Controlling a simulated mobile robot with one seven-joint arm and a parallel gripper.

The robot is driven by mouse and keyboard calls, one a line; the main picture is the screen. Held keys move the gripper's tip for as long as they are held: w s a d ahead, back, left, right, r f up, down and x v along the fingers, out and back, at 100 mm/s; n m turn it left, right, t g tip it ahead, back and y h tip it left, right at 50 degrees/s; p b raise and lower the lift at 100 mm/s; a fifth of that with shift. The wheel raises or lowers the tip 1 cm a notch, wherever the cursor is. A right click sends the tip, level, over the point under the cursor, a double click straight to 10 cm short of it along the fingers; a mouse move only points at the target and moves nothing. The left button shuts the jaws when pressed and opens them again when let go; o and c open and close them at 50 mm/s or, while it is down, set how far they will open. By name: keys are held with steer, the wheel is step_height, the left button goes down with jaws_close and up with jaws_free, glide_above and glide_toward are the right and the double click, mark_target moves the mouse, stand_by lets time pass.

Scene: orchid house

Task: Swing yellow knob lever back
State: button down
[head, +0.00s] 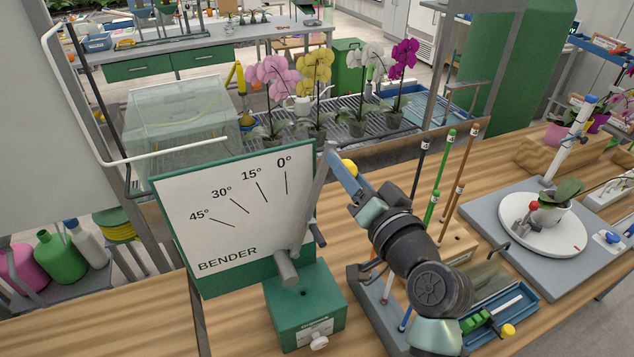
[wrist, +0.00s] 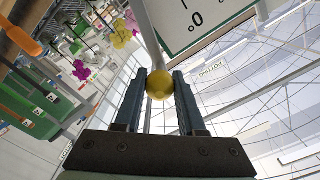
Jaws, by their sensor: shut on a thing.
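The bender has a green base (head: 285,318) and a white angle board (head: 228,228) marked 0° to 45°. Its grey lever (head: 310,208) rises from a pivot at the board's lower right and leans right, to the right of the 0° line. The yellow knob (head: 349,166) is at the lever's upper end. In the wrist view the knob (wrist: 158,84) sits between the two blue-grey fingers of my gripper (wrist: 158,78), which is shut on it. The lever bar (wrist: 149,35) runs up from the knob beside the board. In the head view my gripper (head: 346,172) partly hides the knob.
Upright rods with black, green and brown tops (head: 433,190) stand close right of my arm. A blue tray (head: 512,305) and a white turntable (head: 540,237) with a potted orchid lie farther right. Potted orchids (head: 357,127) stand behind the bender. Bare bench shows at front left.

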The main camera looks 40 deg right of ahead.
steer(key=shift+s+d+f+m+b, duration=0.2)
steer(key=shift+d+m, duration=0.1)
steer(key=shift+d, duration=0.25)
steer(key=shift+s+d+f+m+b, duration=0.2)
steer(key=shift+d+m, duration=0.1)
steer(key=shift+d, duration=0.25)
steer(key=c, duration=0.5)
jaws_free()
steer(key=shift+d+f, duration=0.1)
steer(key=shift+d, duration=0.05)
steer(key=b+v, duration=0.4)
steer(key=v, duration=0.9)
steer(key=shift+w, duration=0.1)
